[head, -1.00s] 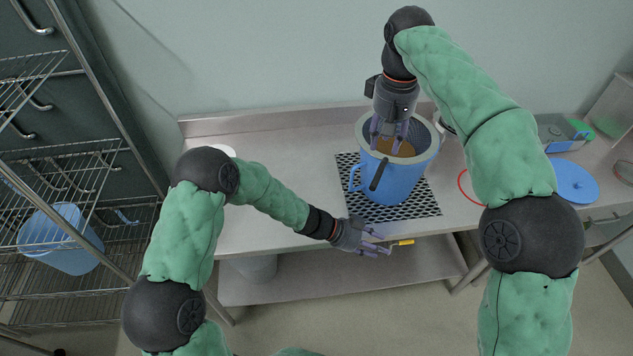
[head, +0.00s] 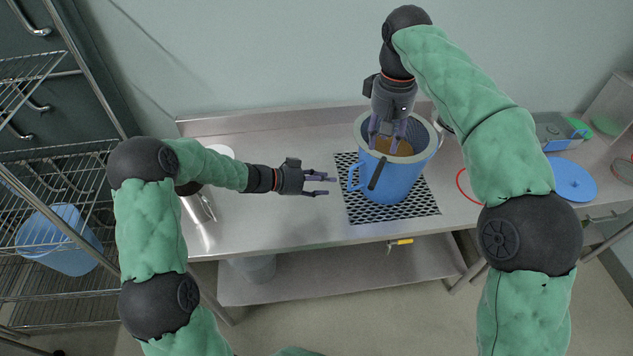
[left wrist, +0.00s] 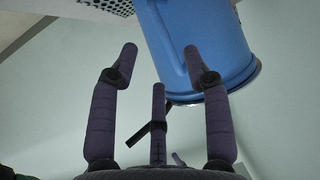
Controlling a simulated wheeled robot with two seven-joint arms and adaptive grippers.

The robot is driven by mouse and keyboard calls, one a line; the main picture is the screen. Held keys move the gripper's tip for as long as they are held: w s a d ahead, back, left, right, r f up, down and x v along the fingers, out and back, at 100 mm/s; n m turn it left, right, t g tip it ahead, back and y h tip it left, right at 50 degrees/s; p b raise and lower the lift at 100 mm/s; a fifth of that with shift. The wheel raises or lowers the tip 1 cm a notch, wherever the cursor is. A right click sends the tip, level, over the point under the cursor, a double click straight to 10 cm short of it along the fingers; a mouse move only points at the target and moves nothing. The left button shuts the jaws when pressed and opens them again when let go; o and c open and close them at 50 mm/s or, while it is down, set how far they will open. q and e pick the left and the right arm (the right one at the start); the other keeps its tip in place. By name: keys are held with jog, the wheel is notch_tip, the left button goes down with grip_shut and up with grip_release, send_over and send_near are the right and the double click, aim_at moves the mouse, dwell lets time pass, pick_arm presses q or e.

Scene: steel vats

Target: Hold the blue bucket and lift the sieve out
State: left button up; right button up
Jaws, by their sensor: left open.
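The blue bucket (head: 402,180) stands on a black perforated mat (head: 350,205) on the steel counter, its side handle (head: 353,178) facing left. A grey rim (head: 362,128), which looks like the sieve's, sits in its mouth, with brown contents inside.
A blue lid (head: 573,180) and a red ring (head: 464,186) lie on the counter to the right. A wire rack with a blue tub (head: 62,238) is at the left.

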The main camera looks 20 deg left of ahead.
pick_arm(q)
jog(key=x, duration=0.8)
jog(key=shift+d, duration=0.2)
jog(key=shift+w+f, duration=0.1)
jog(key=shift+f, duration=0.05)
grip_shut()
dwell(0.6)
